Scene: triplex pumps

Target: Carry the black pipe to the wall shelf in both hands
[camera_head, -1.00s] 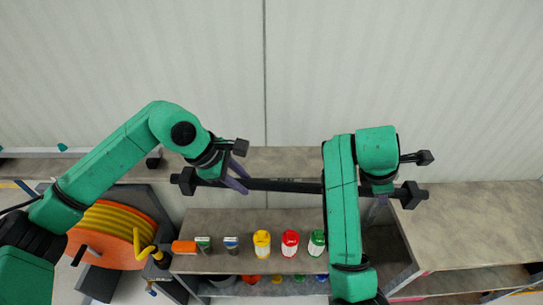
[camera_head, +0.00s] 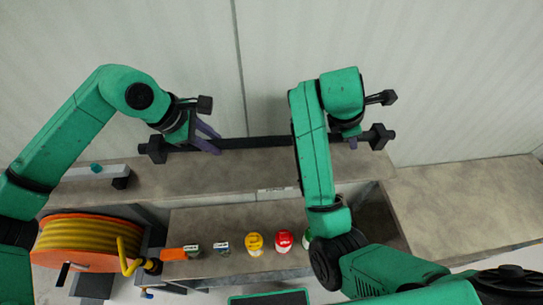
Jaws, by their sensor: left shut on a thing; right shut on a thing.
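The black pipe (camera_head: 255,142), with a blocky fitting near each end, is held roughly level in front of the wall. It shows over the back part of the wall shelf (camera_head: 228,173), a grey stone-like board; I cannot tell whether it touches the board. My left gripper (camera_head: 207,141), with purple fingers, is shut on the pipe near its left end. My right gripper (camera_head: 350,138) is shut on the pipe near its right end. My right arm hides a piece of the pipe and part of the shelf.
A lower bench (camera_head: 205,266) carries a yellow jar (camera_head: 255,243), a red jar (camera_head: 284,240) and small containers. An orange reel with yellow hose (camera_head: 80,240) stands at left. A grey tabletop (camera_head: 465,208) lies at right, its surface clear. A pale bar (camera_head: 92,172) lies at the shelf's left end.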

